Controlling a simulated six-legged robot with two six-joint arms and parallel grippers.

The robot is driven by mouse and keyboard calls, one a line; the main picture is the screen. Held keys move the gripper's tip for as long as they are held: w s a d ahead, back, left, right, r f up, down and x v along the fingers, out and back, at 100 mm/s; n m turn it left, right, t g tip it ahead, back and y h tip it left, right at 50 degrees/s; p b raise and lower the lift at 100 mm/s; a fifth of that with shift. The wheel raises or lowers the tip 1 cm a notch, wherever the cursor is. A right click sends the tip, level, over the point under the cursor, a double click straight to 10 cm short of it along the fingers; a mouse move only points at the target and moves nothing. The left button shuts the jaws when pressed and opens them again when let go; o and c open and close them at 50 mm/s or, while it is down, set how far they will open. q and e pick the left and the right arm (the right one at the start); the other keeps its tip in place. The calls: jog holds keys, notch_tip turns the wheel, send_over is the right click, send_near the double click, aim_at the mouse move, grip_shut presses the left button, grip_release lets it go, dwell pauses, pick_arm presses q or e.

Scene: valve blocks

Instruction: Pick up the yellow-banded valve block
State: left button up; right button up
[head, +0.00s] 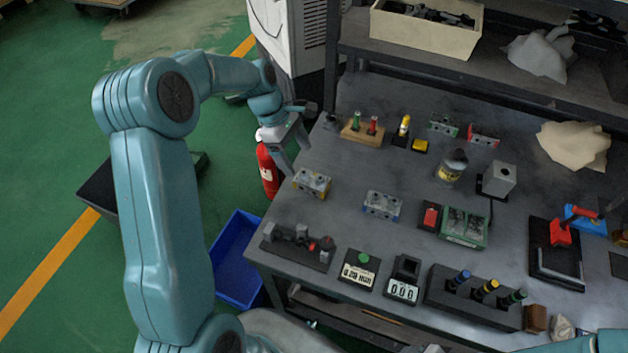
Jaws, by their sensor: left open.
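The yellow-banded valve block (311,183) is a small grey block with yellow along its lower edge. It sits on the dark workbench (345,235) near the bench's left edge. My left gripper (298,159) is open and empty, just above and to the left of this block, with its fingers pointing down. It looks apart from the block. Similar blocks with blue (381,205), green (442,126) and red (483,135) bands stand farther right. My right gripper is not in view.
A wooden holder (361,134) with green and red pegs stands behind the block. Bench around the block is clear.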

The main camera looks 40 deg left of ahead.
aim_at(312, 179)
pick_arm(q)
jog(key=x, duration=0.3)
jog(key=shift+w+a+f, duration=0.1)
jog(key=shift+w+f, duration=0.15)
jog(key=shift+f, duration=0.15)
jog(key=shift+s+f, duration=0.2)
jog(key=shift+f, duration=0.05)
jog(key=shift+s+d, duration=0.1)
jog(key=shift+d, duration=0.3)
jog(key=x, duration=0.2)
jog(key=w+p+x, duration=0.1)
jog(key=x, duration=0.2)
jog(key=shift+s+d, duration=0.1)
jog(key=shift+d, duration=0.05)
jog(key=shift+f, duration=0.2)
jog(key=c, duration=0.9)
jog(key=shift+r, duration=0.15)
jog(key=c, duration=0.5)
